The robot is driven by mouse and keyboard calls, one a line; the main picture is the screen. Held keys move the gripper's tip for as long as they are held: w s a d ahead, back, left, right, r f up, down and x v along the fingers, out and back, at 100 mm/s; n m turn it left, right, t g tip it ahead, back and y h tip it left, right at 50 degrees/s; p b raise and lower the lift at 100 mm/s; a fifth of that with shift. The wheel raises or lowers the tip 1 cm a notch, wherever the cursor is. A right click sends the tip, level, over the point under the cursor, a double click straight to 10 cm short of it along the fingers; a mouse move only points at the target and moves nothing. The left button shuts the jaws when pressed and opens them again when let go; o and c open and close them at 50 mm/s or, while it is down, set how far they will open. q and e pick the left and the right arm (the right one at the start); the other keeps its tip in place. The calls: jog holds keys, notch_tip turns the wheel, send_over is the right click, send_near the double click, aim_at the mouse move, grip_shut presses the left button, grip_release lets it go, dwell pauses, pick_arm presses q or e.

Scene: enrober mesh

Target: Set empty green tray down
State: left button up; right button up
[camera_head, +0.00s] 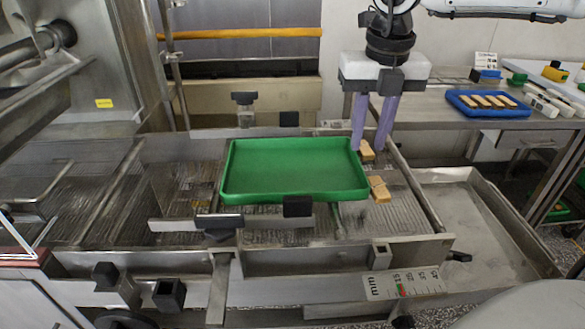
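The empty green tray (290,168) lies level over the wire mesh belt (390,212); I cannot tell whether it fully rests on it. My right gripper (369,147) points down at the tray's right end, its two purple fingers apart. The left finger is close to the tray's rim; whether it touches is unclear. One biscuit (367,155) is just below the fingertips, and another biscuit (379,189) lies on the mesh right of the tray. My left gripper is not in view.
A metal guide bar (270,222) with black blocks runs along the tray's front side. A steel catch pan (465,225) is at the right. A blue tray (489,103) with several biscuits stands on the back right table. A millimetre scale (405,283) is at the front.

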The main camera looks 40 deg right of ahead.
aim_at(359, 160)
jog(key=f, duration=0.1)
jog(key=w+f, duration=0.1)
jog(key=f, duration=0.3)
jog(key=shift+w+d+p, duration=0.1)
jog(key=shift+w+p, duration=0.15)
jog(key=shift+p, duration=0.1)
grip_shut()
